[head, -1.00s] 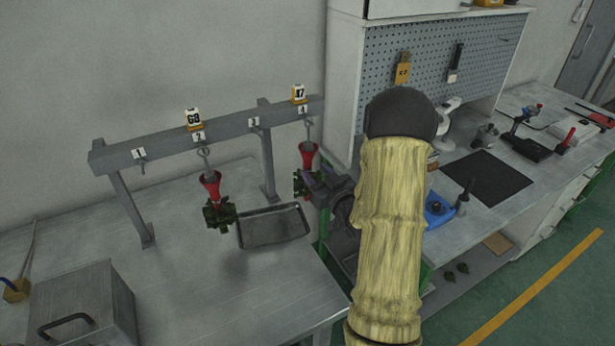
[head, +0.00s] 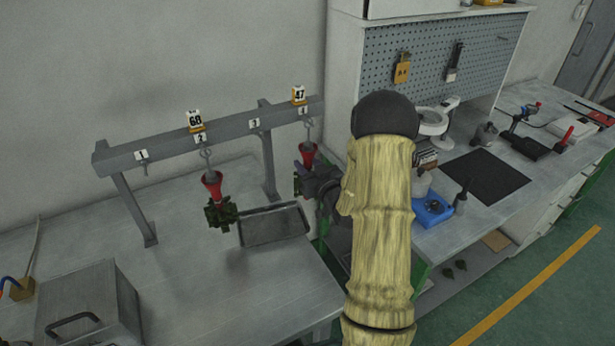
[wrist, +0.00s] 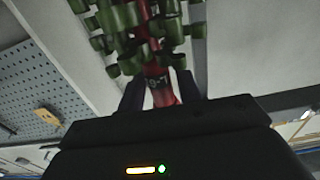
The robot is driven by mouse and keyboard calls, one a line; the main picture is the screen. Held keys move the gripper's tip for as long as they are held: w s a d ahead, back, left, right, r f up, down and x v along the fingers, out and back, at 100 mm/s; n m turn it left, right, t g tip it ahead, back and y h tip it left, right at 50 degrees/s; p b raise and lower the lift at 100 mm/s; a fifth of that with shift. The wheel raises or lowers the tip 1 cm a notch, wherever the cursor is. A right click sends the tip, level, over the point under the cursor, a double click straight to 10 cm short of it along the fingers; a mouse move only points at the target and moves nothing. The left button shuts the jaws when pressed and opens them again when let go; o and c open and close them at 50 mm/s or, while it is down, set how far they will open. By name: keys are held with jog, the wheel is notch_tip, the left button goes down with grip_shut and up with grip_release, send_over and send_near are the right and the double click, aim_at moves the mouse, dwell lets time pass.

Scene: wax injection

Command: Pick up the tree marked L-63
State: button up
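Two trees with red funnel-shaped tops and dark green pieces hang from a grey rail. One tree (head: 212,188) hangs at hook 2, under a tag that seems to read 68. The other tree (head: 308,154) hangs at hook 4, under a tag reading 47. I cannot read L-63 on either tag. My gripper (head: 308,181) is at the hook 4 tree, partly hidden by my arm. In the wrist view, its fingers (wrist: 160,92) stand on both sides of a red stem (wrist: 153,72) with small unreadable marking and green pieces. Whether they touch it is unclear.
The rail (head: 230,126) stands on a grey table, with hooks 1 and 3 empty. A dark tray (head: 272,226) lies below it. A metal box (head: 90,305) stands at front left. A workbench with a pegboard (head: 430,65) and tools is on the right.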

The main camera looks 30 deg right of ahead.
grip_shut()
jog(key=shift+r, duration=0.15)
jog(key=shift+s+r+b, duration=0.1)
jog(key=shift+b, duration=0.35)
jog(key=s+p, duration=0.9)
jog(key=s, duration=0.8)
jog(key=shift+s+d, duration=0.4)
